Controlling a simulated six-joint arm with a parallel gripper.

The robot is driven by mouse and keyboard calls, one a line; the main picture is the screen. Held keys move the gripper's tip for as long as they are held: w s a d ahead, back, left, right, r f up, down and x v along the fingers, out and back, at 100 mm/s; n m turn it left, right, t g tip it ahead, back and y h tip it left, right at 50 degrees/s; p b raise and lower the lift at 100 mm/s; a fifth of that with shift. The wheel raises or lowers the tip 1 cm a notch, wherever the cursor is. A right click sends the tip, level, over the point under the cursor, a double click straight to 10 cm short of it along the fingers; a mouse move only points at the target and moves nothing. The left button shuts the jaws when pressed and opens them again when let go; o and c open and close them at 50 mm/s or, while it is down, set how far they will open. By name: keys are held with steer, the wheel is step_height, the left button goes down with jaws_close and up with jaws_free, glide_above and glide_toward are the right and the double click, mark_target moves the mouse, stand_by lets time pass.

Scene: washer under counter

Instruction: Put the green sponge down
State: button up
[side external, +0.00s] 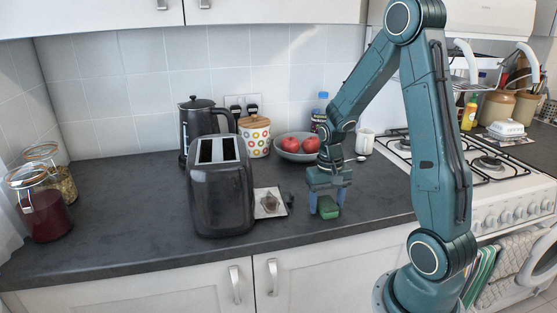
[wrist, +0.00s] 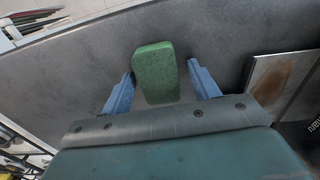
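The green sponge (side external: 328,212) is at the dark worktop (side external: 370,205) near its front edge, directly below my gripper (side external: 326,203). In the wrist view the sponge (wrist: 155,72) lies between the two blue fingers of my gripper (wrist: 159,72). The fingers are spread, with a narrow gap to the sponge on the left and a wider gap on the right. My gripper is open and points down. The sponge appears to rest on the worktop, though its underside is hidden.
A black toaster (side external: 221,190) and a small light board with a brown patch (side external: 270,203) stand left of my gripper. A bowl of red apples (side external: 297,152) and a white mug (side external: 365,141) are behind it. The white stove (side external: 505,195) is at the right.

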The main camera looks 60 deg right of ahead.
mark_target(326, 203)
steer(key=shift+r, duration=0.2)
step_height(326, 203, up, 12)
stand_by(0.9)
steer(key=shift+w+a, duration=0.1)
steer(key=shift+a, duration=0.1)
stand_by(0.3)
steer(key=s+a+r+n+t, duration=0.3)
steer(key=s+a+n, duration=0.1)
steer(key=a, duration=0.5)
steer(key=s+a+r+n+t, duration=0.2)
steer(key=s+a+r+n, duration=0.2)
steer(key=a, duration=0.5)
steer(key=shift+s+a+r+n+t, duration=0.2)
steer(key=shift+s+r+n+t, duration=0.1)
steer(key=shift+s+n+t, duration=0.25)
steer(key=shift+o, duration=0.7)
steer(key=shift+s, duration=0.1)
steer(key=shift+d, duration=0.1)
